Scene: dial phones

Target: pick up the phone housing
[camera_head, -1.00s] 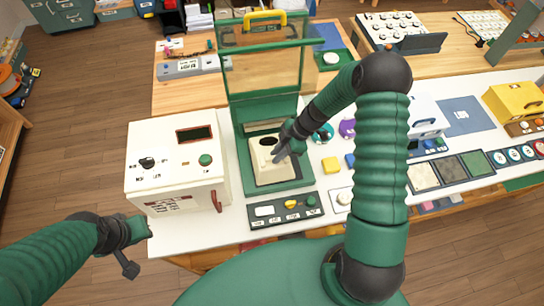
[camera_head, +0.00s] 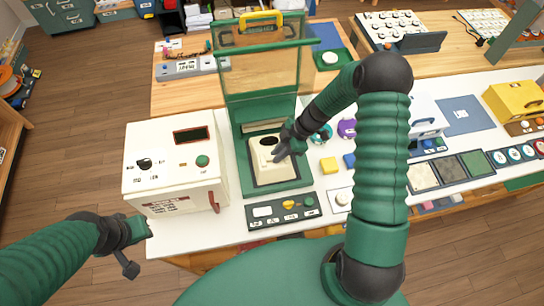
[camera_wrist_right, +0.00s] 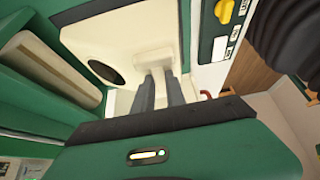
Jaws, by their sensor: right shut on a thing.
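The cream phone housing (camera_head: 260,155) sits in the bed of a green press-like machine (camera_head: 234,128), with a round dark hole in its top. My right gripper (camera_head: 278,157) reaches it from the right. In the right wrist view, the two fingers (camera_wrist_right: 160,82) are shut on a raised part of the housing (camera_wrist_right: 118,32), beside the hole. I see no clear gap under the housing, and its lower side is hidden.
A cream box machine (camera_head: 172,168) with a red handle stands left of the press. The press's clear guard (camera_head: 262,72) is raised behind the housing. A dark control panel (camera_head: 283,210) lies in front. Yellow and blue blocks (camera_head: 328,164) lie to the right.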

